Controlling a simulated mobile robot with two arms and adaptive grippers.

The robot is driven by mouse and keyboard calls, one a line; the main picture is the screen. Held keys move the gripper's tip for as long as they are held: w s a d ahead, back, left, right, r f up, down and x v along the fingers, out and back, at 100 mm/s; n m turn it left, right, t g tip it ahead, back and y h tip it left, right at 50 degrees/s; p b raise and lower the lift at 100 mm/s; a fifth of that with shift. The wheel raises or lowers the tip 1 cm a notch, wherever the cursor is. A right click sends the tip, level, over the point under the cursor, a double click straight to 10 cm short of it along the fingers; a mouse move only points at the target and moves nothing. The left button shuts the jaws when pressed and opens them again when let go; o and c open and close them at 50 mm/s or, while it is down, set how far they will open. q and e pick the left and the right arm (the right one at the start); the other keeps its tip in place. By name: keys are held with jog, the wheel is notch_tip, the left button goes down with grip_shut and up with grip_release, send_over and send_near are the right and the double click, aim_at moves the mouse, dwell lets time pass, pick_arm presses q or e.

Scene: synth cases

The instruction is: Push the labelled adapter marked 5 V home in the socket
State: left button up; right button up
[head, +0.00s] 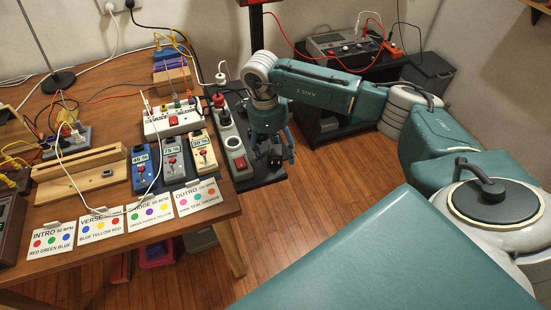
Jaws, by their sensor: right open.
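A dark socket strip (243,169) lies along the table's right edge. Round pale sockets with red centres show on it, and a red and dark piece (218,101) sits near its far end. A white plug (221,78) stands just beyond. A white power strip (155,129) to the left holds several plugs. No 5 V marking is readable, so I cannot tell which piece is the adapter. My right gripper (275,160) points down beside the dark strip's right side. It is open, and nothing shows between its fingers. My left gripper is not in view.
Three switch boxes marked with percentages, including a blue one (143,178), stand left of the dark strip. Colour-dot cards (198,198) lie along the front edge. Loose cables cross the table (95,100). A dark cabinet with a device (345,43) stands behind my right arm.

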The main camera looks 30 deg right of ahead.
jog(key=c, duration=1.3)
jog(key=shift+c, duration=0.2)
